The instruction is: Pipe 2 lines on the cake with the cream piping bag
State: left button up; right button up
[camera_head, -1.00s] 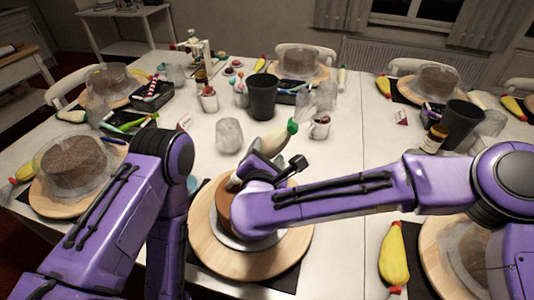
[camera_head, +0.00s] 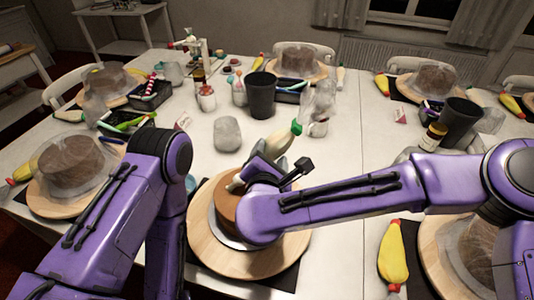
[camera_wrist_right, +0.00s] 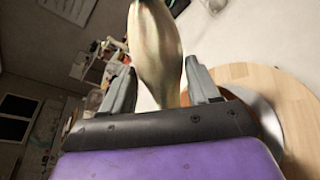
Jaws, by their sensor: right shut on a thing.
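The cream piping bag (camera_head: 276,145) is pale with a green end (camera_head: 296,127) and leans up and to the right above the cake. My right gripper (camera_head: 264,170) is shut on it. In the right wrist view the bag (camera_wrist_right: 155,50) shows between the two fingers (camera_wrist_right: 160,92). The brown cake (camera_head: 227,211) stands on a round wooden turntable (camera_head: 207,238), partly hidden by my right arm.
A dark cup (camera_head: 261,95) and a clear upturned glass (camera_head: 227,134) stand behind the cake. Covered cakes on boards, such as the left one (camera_head: 68,165), line the table. A yellow piping bag (camera_head: 393,255) lies at right.

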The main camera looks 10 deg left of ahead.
jog(key=s+d+b, duration=0.1)
jog(key=s+d, duration=0.3)
jog(key=d, duration=0.3)
jog(key=shift+s+d, duration=0.25)
jog(key=shift+s, duration=0.1)
dwell(1.3)
jog(key=o, duration=0.4)
jog(key=shift+c, duration=0.2)
jog(key=shift+r, duration=0.15)
jog(key=shift+r+p, duration=1.2)
jog(key=shift+r, duration=0.7)
